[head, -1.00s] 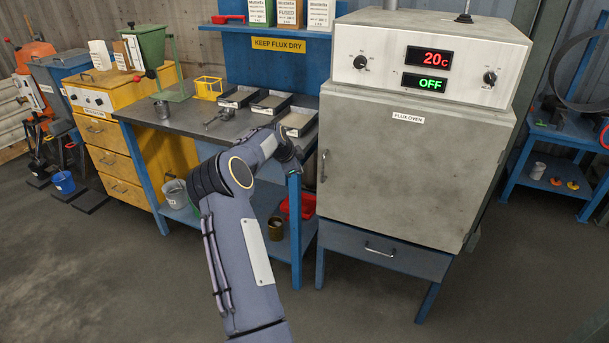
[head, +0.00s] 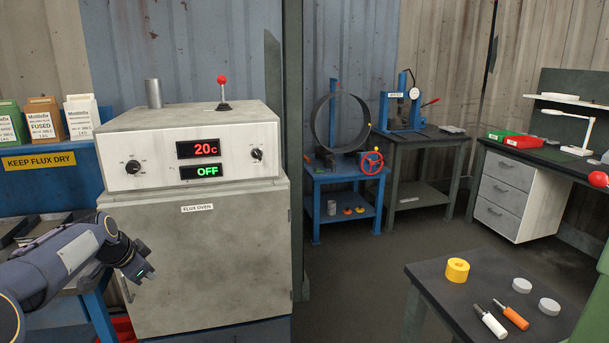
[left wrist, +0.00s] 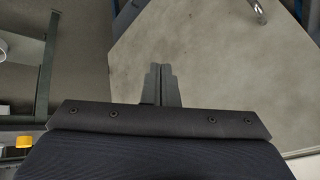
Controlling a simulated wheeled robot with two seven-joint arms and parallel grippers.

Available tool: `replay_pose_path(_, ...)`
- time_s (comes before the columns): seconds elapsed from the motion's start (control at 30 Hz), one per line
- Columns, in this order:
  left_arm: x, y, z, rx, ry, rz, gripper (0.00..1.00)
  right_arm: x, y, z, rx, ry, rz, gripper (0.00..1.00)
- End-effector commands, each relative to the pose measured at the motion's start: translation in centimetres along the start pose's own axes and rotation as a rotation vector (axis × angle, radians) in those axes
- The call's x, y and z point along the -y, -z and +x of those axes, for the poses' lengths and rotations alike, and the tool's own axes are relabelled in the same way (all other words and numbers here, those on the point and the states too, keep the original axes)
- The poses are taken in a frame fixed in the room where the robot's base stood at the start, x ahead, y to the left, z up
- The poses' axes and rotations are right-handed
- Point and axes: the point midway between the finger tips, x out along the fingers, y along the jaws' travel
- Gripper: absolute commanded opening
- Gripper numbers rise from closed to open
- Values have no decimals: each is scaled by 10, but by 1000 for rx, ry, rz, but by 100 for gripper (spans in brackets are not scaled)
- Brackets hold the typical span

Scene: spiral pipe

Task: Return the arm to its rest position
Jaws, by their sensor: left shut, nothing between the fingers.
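My left arm comes in from the left in the head view, stretched out in front of the flux oven (head: 215,245). My left gripper (head: 145,272) is near the oven door's left side, and I cannot tell whether it touches it. In the left wrist view the two fingers (left wrist: 162,84) are together with nothing between them. The oven's door is closed, its display reads 20c and OFF, and a red-knobbed lever (head: 223,90) stands on its top. My right gripper is not in view.
A bench (head: 15,270) with trays lies left of the oven. A dark table (head: 450,300) at the front right carries a yellow ring (head: 457,270), grey discs and two handled tools. A blue stand (head: 330,185) is behind. Open floor lies between the oven and dark table.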

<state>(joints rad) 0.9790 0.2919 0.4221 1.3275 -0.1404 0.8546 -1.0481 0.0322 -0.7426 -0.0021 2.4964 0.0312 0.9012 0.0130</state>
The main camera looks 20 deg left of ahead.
Motion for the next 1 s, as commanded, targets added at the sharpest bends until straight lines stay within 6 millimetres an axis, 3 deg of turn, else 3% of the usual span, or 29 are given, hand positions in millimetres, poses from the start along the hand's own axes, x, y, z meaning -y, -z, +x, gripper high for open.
replay_pose_path(0.03, -33, 23, -23, -2, -20, -8, 0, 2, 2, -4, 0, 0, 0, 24)
replay_pose_path(0.1, -78, 40, -48, -1, -48, -51, 0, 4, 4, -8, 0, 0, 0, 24)
replay_pose_path(0.23, -165, 48, -96, -2, -104, -164, 0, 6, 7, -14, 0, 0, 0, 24)
replay_pose_path(0.4, -276, 15, -146, -12, -202, -365, 0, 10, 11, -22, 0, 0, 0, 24)
replay_pose_path(0.5, -328, -13, -160, -13, -276, -478, 0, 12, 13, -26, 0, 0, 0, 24)
replay_pose_path(0.6, -366, -36, -165, -7, -340, -563, 0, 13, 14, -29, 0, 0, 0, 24)
replay_pose_path(0.7, -387, -51, -166, 1, -383, -614, 0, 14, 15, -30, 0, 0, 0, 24)
replay_pose_path(1.0, -395, -56, -166, 6, -398, -633, 0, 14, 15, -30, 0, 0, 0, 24)
